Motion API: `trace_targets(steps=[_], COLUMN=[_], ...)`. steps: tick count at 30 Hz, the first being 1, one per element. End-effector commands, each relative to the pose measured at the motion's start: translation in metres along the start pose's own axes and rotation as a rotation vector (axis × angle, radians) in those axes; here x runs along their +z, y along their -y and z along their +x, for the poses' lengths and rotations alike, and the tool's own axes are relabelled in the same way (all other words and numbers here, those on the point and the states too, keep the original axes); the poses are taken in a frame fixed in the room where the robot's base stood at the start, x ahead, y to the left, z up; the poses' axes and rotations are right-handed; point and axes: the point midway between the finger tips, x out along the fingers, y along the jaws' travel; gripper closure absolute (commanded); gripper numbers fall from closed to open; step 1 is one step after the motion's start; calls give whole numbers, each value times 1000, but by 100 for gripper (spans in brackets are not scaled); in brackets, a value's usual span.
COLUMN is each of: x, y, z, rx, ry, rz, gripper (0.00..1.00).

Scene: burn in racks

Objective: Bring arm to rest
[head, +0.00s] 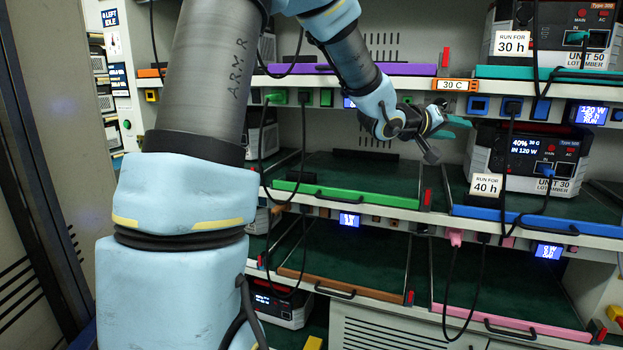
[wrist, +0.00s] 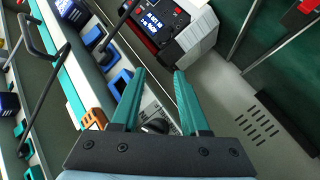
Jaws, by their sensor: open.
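My arm (head: 205,195) reaches from the lower left up over the top and down toward the racks. My gripper (head: 445,128) is in front of the middle shelf, left of the unit marked UNIT 30 (head: 545,150). In the wrist view, my gripper (wrist: 158,88) shows its two green fingers apart with nothing held between them. A grey-white unit (wrist: 180,25) with a dark display lies beyond the fingertips.
The middle shelf has an empty bay with a green front edge (head: 345,196). Below are bays with brown (head: 340,284) and pink (head: 510,322) edges. Dark cables (head: 447,285) hang across the front. UNIT 50 (head: 570,35) stands at the upper right. A grey panel (head: 50,150) rises at the left.

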Motion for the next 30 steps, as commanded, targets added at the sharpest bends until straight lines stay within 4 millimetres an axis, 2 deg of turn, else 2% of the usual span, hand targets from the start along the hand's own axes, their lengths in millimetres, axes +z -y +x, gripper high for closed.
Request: trace_targets(steps=[1,5,6,8,12,15,18,21,27,28,30], x=[-1,2,5,10,31,52,77,106,165,172,155], y=[27,91,110,136,186,211,227,234,224,220,204], z=[-14,-57,-73,-98,-165,-215,-264,-309,-380,-388,-388], rx=[-94,-331,-402,-504,-720,-851,-953,-1022,-1068,-1066,-1064], ry=[-2,20,37,65,164,256,361,469,674,700,713], rz=[29,95,111,129,146,134,103,56,-66,-86,-85], gripper=[55,55,55,55,55,55,55,55,55,55,55])
